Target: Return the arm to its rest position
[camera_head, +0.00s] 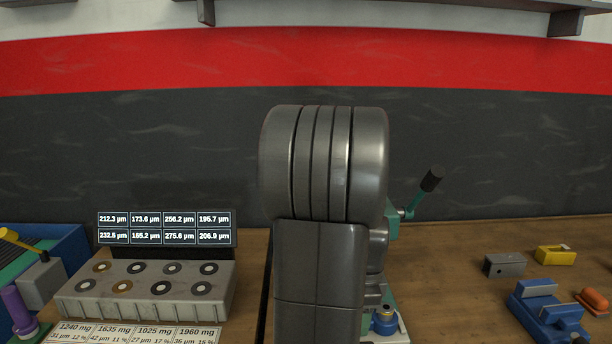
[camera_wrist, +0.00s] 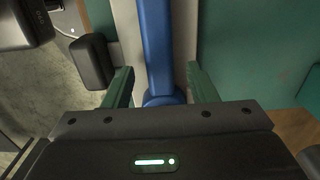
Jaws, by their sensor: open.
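My gripper (camera_wrist: 162,92) shows in the wrist view with its two green fingers spread apart. A blue bar-shaped part (camera_wrist: 155,45) stands between and beyond the fingers, with a gap visible on each side. I cannot tell how deep it lies from the fingertips. In the head view my grey arm (camera_head: 325,170) fills the middle and hides the gripper and much of the green machine (camera_head: 393,222) with the black-knobbed lever behind it.
A grey block with several ring-shaped parts (camera_head: 150,305) sits at left before a display (camera_head: 166,228). At right on the wooden bench lie a grey block (camera_head: 505,265), a yellow block (camera_head: 555,256) and a blue fixture (camera_head: 548,312). A shelf edge runs overhead.

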